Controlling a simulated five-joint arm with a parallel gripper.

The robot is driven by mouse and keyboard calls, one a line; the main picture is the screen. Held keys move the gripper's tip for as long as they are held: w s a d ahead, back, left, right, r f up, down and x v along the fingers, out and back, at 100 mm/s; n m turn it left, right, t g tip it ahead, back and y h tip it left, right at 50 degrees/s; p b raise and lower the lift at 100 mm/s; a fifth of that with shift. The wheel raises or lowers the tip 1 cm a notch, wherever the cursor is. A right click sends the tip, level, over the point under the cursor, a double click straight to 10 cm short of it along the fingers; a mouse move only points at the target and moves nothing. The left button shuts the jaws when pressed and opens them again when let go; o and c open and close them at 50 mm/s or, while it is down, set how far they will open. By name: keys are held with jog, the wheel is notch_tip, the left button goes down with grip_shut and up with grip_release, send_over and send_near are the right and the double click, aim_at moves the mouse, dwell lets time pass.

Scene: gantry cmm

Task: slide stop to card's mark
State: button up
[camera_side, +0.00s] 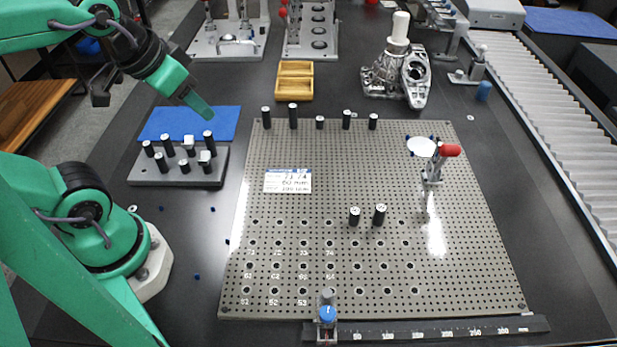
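The stop (327,313), a small metal block with a blue knob, sits at the left end of the dark scale rail (440,330), left of the printed 50. The rail lies along the front edge of the perforated plate. The card (288,180) lies flat on the plate's left upper part. It has a blue top strip and small print; one line seems to read 60 mm, the rest is unclear. My gripper (193,98) hangs at upper left, above the blue mat, far from the stop and card. Its finger opening cannot be made out.
The perforated plate (460,260) carries several black pins and a red-tipped clamp (449,150). A pin block (145,178) and blue mat (225,120) lie left of it. A yellow tray (295,67) and metal casting (385,75) stand behind. Dark table around the rail is clear.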

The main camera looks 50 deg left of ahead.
jog(key=n+g, duration=0.6)
jog(key=n, duration=0.1)
send_over(327, 293)
notch_tip(327, 293, down, 12)
jog(key=shift+w+a+f, duration=0.1)
jog(key=shift+a+f, duration=0.05)
jog(key=shift+f, duration=0.15)
jog(key=shift+f, duration=0.1)
jog(key=shift+f, duration=3.8)
jog(key=shift+c, duration=0.5)
